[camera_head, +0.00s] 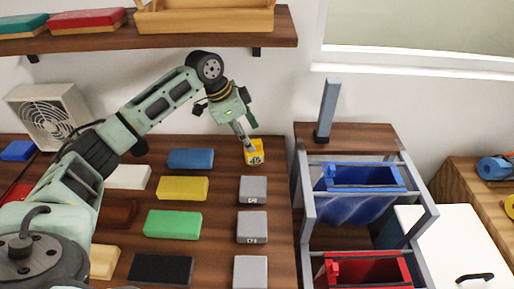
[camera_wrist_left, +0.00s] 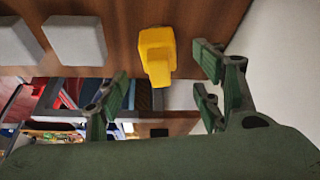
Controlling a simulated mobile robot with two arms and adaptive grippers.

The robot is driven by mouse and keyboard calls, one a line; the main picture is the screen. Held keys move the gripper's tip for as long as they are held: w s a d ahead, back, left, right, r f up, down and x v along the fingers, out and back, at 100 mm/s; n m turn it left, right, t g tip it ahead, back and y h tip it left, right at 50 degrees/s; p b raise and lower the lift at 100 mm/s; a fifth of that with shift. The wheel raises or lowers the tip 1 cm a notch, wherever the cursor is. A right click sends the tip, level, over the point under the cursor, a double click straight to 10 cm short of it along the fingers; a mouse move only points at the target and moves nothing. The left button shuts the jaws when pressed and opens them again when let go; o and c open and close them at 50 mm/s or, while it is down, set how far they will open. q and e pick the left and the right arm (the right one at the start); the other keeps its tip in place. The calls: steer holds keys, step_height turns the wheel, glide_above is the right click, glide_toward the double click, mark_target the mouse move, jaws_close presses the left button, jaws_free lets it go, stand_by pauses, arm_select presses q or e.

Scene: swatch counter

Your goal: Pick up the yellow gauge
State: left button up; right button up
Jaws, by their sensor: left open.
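The yellow gauge (camera_head: 254,152) is a small block with dark markings on its face. It sits near the right edge of the wooden counter, behind the column of grey blocks. My left gripper (camera_head: 243,136) reaches down right above it, and the fingertips look close to its top. In the left wrist view the gauge (camera_wrist_left: 157,52) shows in the gap between the spread green fingers (camera_wrist_left: 160,82). The gripper is open and holds nothing. I cannot tell whether a finger touches the gauge. My right gripper is not in view.
Grey blocks (camera_head: 252,190) stand in front of the gauge. Blue, yellow, green and black swatch blocks lie to the left, with the yellow swatch (camera_head: 182,188) among them. A wooden shelf (camera_head: 200,35) hangs above. A metal rack (camera_head: 307,200) with blue and red bins stands at right.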

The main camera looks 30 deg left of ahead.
arm_select(q)
steer(key=shift+d+f, duration=0.15)
steer(key=shift+f, duration=0.25)
steer(key=p+x, duration=0.1)
steer(key=x, duration=0.2)
steer(key=shift+w+d+f, duration=0.1)
steer(key=shift+d+f, duration=0.05)
steer(key=shift+f, duration=0.2)
steer(key=shift+w+d+f, duration=0.1)
steer(key=shift+f, duration=0.35)
steer(key=c, duration=0.8)
steer(key=shift+r, duration=0.1)
steer(key=c, duration=0.7)
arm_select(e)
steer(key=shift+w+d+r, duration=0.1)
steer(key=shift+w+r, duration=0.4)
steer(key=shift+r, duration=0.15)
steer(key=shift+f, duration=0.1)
